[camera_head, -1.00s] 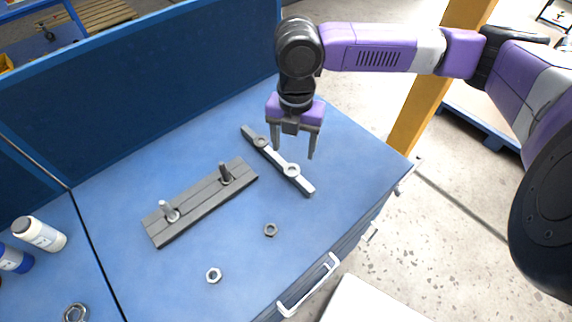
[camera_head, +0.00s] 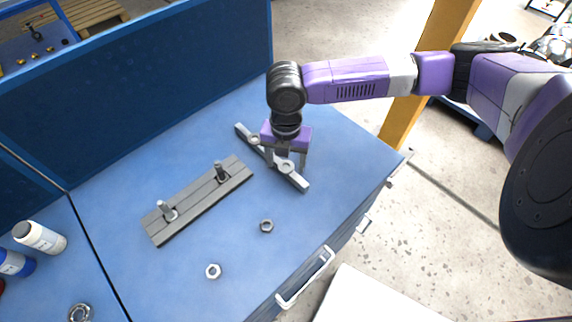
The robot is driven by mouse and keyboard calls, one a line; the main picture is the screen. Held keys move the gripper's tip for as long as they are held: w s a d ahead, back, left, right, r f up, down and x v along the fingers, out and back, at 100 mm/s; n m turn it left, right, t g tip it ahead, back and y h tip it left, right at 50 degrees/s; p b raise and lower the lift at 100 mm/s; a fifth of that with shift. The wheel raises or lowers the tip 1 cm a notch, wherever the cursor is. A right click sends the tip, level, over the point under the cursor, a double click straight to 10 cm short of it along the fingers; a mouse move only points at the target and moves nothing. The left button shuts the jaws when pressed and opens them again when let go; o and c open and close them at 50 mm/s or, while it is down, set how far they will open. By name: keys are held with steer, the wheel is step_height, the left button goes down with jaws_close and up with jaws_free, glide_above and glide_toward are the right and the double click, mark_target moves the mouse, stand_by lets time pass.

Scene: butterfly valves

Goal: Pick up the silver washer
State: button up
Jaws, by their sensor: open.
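A small bright silver ring-shaped piece (camera_head: 213,271), washer or hex nut, lies flat on the front of the blue bench top. A darker grey ring-shaped piece (camera_head: 266,226) lies behind it and to its right. Both are too small to tell washer from nut for sure. My gripper (camera_head: 286,168) points down, open and with nothing between its fingers. It is over the grey valve bar (camera_head: 296,180), behind both small pieces. The fingers appear on either side of the bar near its round boss. Whether they touch it I cannot tell.
A grey grooved plate (camera_head: 200,202) with two upright studs lies left of the bar. A white bottle (camera_head: 40,237), a blue bottle (camera_head: 14,263) and a metal ring (camera_head: 79,312) are at the lower left. A blue panel (camera_head: 140,80) stands behind. The bench front is mostly clear.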

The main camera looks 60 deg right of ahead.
steer(key=shift+f, duration=0.1)
jaws_close()
stand_by(0.3)
